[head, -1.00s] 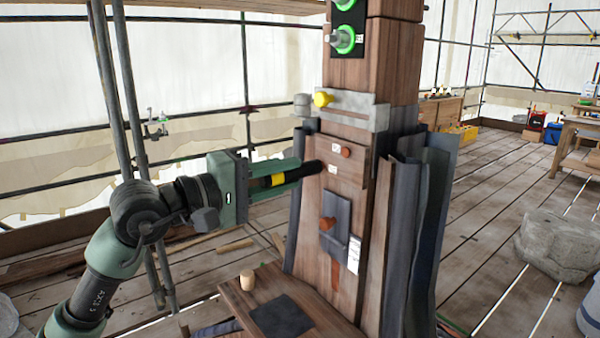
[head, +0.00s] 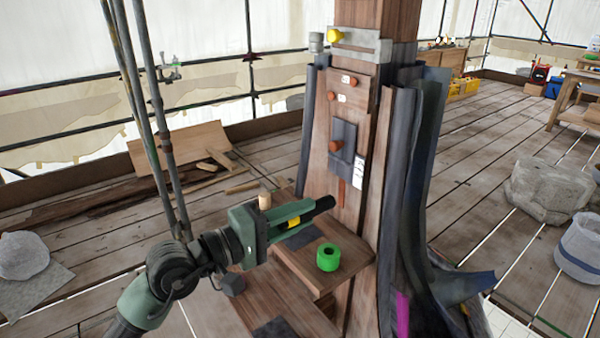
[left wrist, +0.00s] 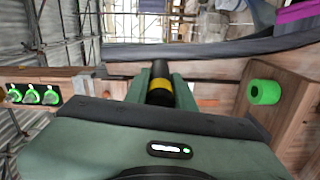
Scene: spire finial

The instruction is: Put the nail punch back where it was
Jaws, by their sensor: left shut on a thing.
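My left gripper (head: 311,207) is shut on a dark rod with a yellow band, which looks like the nail punch (head: 325,203). The punch lies roughly level, its black end pointing right toward the wooden post. In the left wrist view the punch (left wrist: 160,88) sits between the green fingers (left wrist: 160,75). The gripper is above a small wooden shelf (head: 305,275).
A wooden peg (head: 265,201) stands behind the gripper. A dark pad (head: 300,238) lies on the shelf. The post (head: 320,150) carries a board with orange knobs (head: 336,146); dark curved sheets (head: 405,180) flank it. A black panel with green rings (left wrist: 32,95) shows in the wrist view.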

